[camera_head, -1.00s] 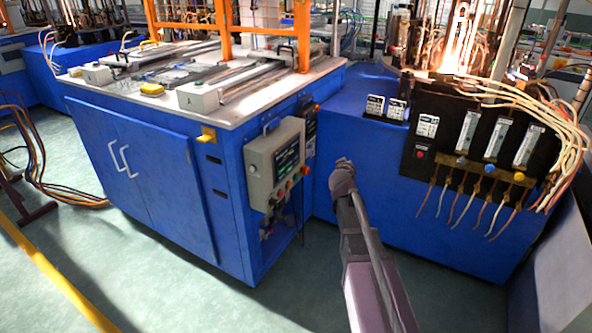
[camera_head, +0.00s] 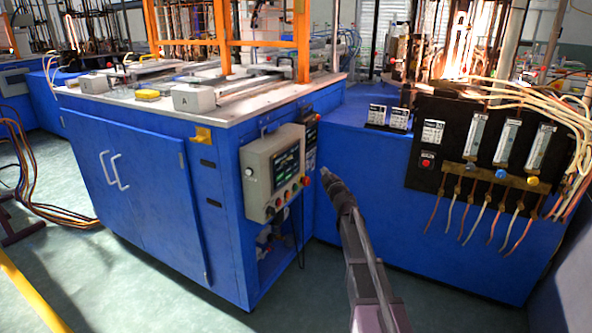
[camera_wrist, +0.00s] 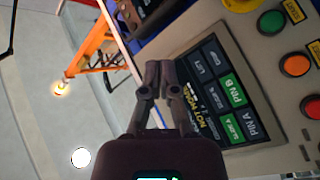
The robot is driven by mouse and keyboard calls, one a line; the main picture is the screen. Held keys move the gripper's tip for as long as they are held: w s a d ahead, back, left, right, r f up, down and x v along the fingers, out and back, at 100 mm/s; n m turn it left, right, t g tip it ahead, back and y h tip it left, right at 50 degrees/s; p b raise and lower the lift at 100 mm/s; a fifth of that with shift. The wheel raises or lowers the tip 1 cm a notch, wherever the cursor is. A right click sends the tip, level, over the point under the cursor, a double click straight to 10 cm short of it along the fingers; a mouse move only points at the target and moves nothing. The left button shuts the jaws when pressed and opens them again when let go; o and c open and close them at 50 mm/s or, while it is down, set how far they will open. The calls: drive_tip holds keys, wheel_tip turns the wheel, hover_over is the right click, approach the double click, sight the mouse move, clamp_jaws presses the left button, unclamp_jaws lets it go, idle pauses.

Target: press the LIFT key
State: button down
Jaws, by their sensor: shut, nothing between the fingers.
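The control panel (camera_head: 259,177), a beige box on the front corner of the blue cabinet, carries a dark screen (camera_head: 286,166). In the wrist view the screen (camera_wrist: 238,118) shows tilted and turned, with dark and green keys. A dark key that seems to read LIFT (camera_wrist: 207,69) lies on its upper left part, beside a green PIN B key (camera_wrist: 232,88). My gripper (camera_head: 326,177) is right of the panel in the head view. In the wrist view my gripper (camera_wrist: 160,68) is shut and empty, its fingertips just left of the screen. Contact with the screen is not visible.
Green, orange and red buttons (camera_wrist: 295,65) sit beside the screen. A black keypad-like unit (camera_head: 311,130) hangs right of the panel. A black gauge board (camera_head: 455,145) with hoses and a bright flame (camera_head: 460,62) stand at the right. Floor in front is clear.

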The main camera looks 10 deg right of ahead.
sight(298, 162)
drive_tip(key=shift+a, duration=0.1)
idle(0.3)
drive_tip(key=shift+w+a, duration=0.85)
drive_tip(key=shift+a, duration=0.3)
drive_tip(key=shift+w+a, duration=0.85)
drive_tip(key=shift+a, duration=0.35)
drive_tip(key=shift+w+a, duration=0.85)
drive_tip(key=shift+a, duration=0.3)
drive_tip(key=shift+w+a, duration=0.1)
drive_tip(key=shift+w, duration=0.05)
drive_tip(key=shift+w+a, duration=0.15)
drive_tip(key=shift+a, duration=0.1)
drive_tip(key=shift+w+a, duration=0.15)
drive_tip(key=shift+a, duration=0.1)
drive_tip(key=shift+d, duration=0.15)
idle(0.4)
drive_tip(key=shift+s+d, duration=0.45)
drive_tip(key=shift+d, duration=0.05)
drive_tip(key=shift+s+d, duration=0.1)
drive_tip(key=shift+s+d, duration=0.7)
drive_tip(key=shift+d, duration=0.25)
drive_tip(key=shift+s+d, duration=0.65)
drive_tip(key=shift+d, duration=0.3)
